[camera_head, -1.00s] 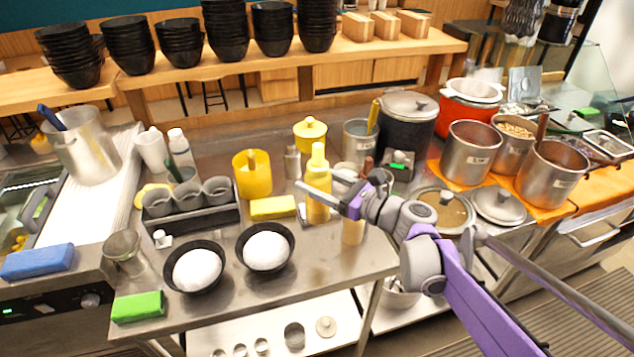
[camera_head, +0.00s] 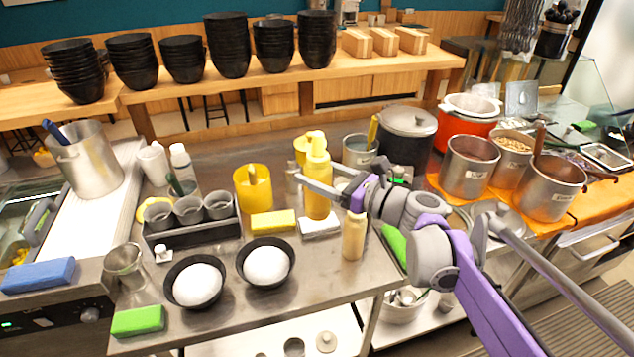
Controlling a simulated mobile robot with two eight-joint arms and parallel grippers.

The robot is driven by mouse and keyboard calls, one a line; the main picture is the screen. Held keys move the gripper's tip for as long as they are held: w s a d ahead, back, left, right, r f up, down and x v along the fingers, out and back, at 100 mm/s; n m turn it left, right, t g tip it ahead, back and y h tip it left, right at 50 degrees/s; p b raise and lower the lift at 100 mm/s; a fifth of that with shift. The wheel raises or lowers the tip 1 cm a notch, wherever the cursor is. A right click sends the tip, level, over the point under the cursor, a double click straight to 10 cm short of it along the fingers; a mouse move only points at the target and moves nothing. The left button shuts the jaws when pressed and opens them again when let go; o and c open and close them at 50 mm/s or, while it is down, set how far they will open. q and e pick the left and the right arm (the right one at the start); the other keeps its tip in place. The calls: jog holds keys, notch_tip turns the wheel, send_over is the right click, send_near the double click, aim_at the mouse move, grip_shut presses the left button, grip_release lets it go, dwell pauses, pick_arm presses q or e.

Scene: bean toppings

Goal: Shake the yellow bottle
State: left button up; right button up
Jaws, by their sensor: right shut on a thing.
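The yellow bottle (camera_head: 317,198) stands upright near the middle of the head view, above the steel counter. My right gripper (camera_head: 318,178) comes in from the right and is shut around the bottle's upper body. My left gripper is not in view.
A pale yellow bottle (camera_head: 353,238) stands close to the right of the held bottle. A yellow sponge (camera_head: 273,222), a yellow container (camera_head: 253,188) and two black bowls of white food (camera_head: 266,265) (camera_head: 194,284) are to the left. Metal pots (camera_head: 469,168) stand on the right.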

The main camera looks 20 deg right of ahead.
notch_tip(320, 180, down, 5)
jog(key=shift+r, duration=0.1)
jog(key=shift+w, duration=0.1)
notch_tip(320, 180, up, 6)
jog(key=shift+w+d+f, duration=0.1)
jog(key=shift+f, duration=0.1)
jog(key=f, duration=0.6)
jog(key=shift+s+f, duration=0.1)
jog(key=shift+s, duration=0.15)
jog(key=shift+w, duration=0.25)
jog(key=shift+s, duration=0.15)
